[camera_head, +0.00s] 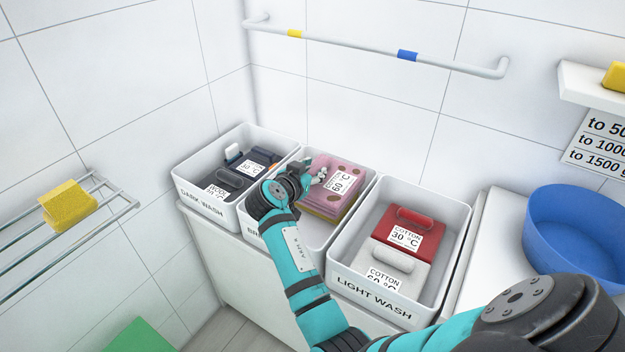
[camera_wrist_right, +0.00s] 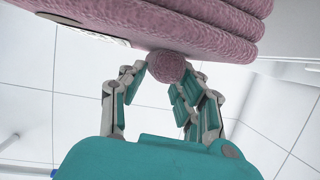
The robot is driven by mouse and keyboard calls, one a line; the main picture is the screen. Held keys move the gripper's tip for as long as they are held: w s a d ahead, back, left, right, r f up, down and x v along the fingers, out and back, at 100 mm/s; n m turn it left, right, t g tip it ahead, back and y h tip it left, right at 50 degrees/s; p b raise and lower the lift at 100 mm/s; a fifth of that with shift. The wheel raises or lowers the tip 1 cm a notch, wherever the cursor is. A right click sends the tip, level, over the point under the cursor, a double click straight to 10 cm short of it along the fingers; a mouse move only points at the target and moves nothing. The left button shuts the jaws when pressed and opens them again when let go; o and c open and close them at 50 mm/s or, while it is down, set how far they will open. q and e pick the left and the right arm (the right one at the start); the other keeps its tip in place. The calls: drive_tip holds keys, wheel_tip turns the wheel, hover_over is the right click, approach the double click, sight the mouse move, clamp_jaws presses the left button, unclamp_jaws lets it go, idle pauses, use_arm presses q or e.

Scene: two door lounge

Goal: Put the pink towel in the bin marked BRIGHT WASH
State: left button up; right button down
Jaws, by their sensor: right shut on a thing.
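The pink towel (camera_head: 322,198), a folded stack with a white 60 °C label, shows over the middle bin (camera_head: 307,246). That bin's label begins with "BR"; my arm hides the rest. My right gripper (camera_head: 317,174) is shut on the towel's round pink handle. In the right wrist view the fingers (camera_wrist_right: 167,72) close around this handle, with the towel's folds (camera_wrist_right: 200,25) beyond it. I cannot tell whether the towel rests in the bin or hangs just above its floor. My left gripper is not in view.
The DARK WASH bin (camera_head: 185,190) on the left holds dark cloths. The LIGHT WASH bin (camera_head: 455,215) on the right holds red and white ones. A blue basin (camera_head: 575,235) stands further right. A rail (camera_head: 370,48) runs on the wall behind; a rack with a yellow cloth (camera_head: 67,204) is left.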

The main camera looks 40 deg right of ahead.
wheel_tip(320, 180, down, 2)
drive_tip(key=shift+f, duration=0.2)
drive_tip(key=shift+f+b, duration=0.65)
drive_tip(key=shift+b, duration=0.1)
drive_tip(key=c, duration=1)
unclamp_jaws()
drive_tip(key=shift+r, duration=0.1)
drive_tip(key=shift+o, duration=0.2)
